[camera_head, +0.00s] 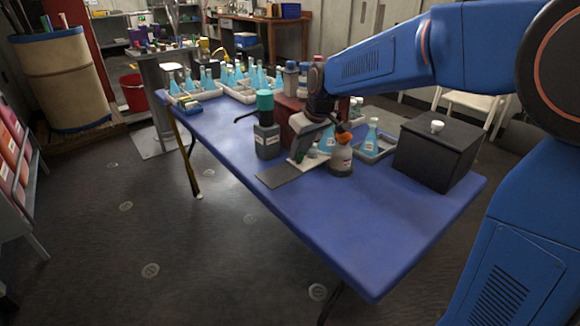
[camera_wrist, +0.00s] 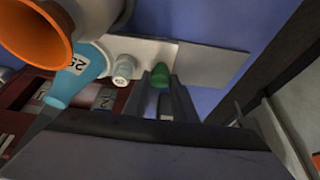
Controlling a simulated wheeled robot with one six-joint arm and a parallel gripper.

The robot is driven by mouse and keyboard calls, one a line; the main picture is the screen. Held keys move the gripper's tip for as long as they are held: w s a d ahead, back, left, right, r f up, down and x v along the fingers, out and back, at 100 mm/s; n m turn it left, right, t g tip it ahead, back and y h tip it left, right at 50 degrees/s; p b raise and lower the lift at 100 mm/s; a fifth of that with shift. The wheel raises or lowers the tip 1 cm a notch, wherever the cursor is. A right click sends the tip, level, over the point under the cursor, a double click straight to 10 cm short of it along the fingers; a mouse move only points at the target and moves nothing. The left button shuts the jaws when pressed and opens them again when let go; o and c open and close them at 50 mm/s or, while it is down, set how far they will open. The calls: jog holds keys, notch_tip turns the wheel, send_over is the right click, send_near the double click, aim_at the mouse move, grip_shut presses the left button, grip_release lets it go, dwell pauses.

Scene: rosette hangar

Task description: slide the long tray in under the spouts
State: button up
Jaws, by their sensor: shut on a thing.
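The long tray (camera_head: 278,175) looks like a flat grey strip on the blue table, with a paler end under my gripper. It also shows in the wrist view (camera_wrist: 212,63). My gripper (camera_head: 302,156) points down over the paler end. Its fingers (camera_wrist: 161,92) are close together around a small green piece (camera_wrist: 162,77) at the tray. I cannot tell whether this piece is fixed to the tray. A small pale-capped vial (camera_wrist: 123,68) is at the tray, left of the fingers. The spouts cannot be made out clearly; a dark red housing (camera_head: 289,117) is behind, partly hidden by my arm.
A teal-topped pump bottle (camera_head: 266,125) stands left. A blue flask (camera_head: 372,135) and a black box (camera_head: 437,152) are further right. The table's near end (camera_head: 375,235) is clear.

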jog(key=shift+w+d, duration=0.7)
jog(key=shift+d, duration=0.35)
jog(key=o, duration=0.8)
jog(key=shift+r, duration=0.1)
jog(key=shift+r, duration=3.4)
